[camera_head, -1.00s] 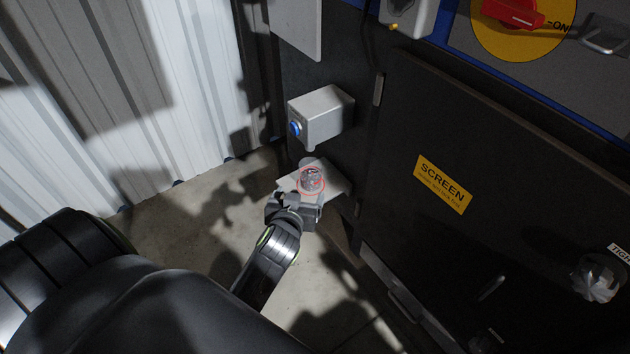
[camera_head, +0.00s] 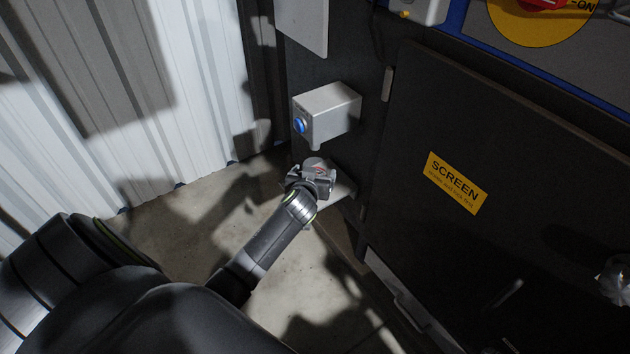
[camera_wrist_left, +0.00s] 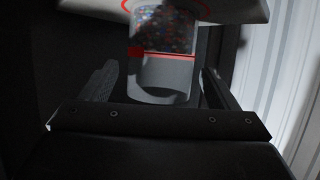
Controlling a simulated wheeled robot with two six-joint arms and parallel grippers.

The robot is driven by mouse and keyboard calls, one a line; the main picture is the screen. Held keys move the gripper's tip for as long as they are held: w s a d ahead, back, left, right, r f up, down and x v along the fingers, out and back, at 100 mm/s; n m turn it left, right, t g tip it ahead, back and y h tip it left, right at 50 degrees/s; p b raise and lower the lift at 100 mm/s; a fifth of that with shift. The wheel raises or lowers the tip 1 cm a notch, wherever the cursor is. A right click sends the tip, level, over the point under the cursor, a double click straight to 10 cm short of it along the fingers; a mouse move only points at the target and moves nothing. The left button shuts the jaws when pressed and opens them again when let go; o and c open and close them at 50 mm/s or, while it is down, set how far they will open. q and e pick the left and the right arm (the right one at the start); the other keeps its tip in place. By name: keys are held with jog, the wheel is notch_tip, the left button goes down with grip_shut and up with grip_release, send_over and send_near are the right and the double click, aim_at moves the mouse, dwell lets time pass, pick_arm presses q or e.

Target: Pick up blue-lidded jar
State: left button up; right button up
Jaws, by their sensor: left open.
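A jar (camera_wrist_left: 165,32) of small multicoloured granules shows in the left wrist view. It has a red band and a plain grey part towards me; no blue lid can be made out. It is at a red ring marked on a pale shelf (camera_wrist_left: 88,8), which also shows in the head view (camera_head: 341,192). My left gripper (camera_head: 316,172) is at the shelf, and its wrist hides most of the jar there. In the wrist view its fingers (camera_wrist_left: 163,88) are open, one on each side of the jar's line. Contact cannot be told. My right gripper is not in view.
A grey box (camera_head: 330,114) with a blue button sticks out from the dark cabinet (camera_head: 420,120) just above the shelf. A yellow SCREEN label (camera_head: 454,184) is on the cabinet. A white corrugated wall (camera_head: 200,80) stands left. Concrete floor (camera_head: 190,220) lies below.

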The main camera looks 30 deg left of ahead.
pick_arm(q)
jog(key=shift+x, duration=0.95)
jog(key=shift+r, duration=0.1)
jog(key=c, duration=1.3)
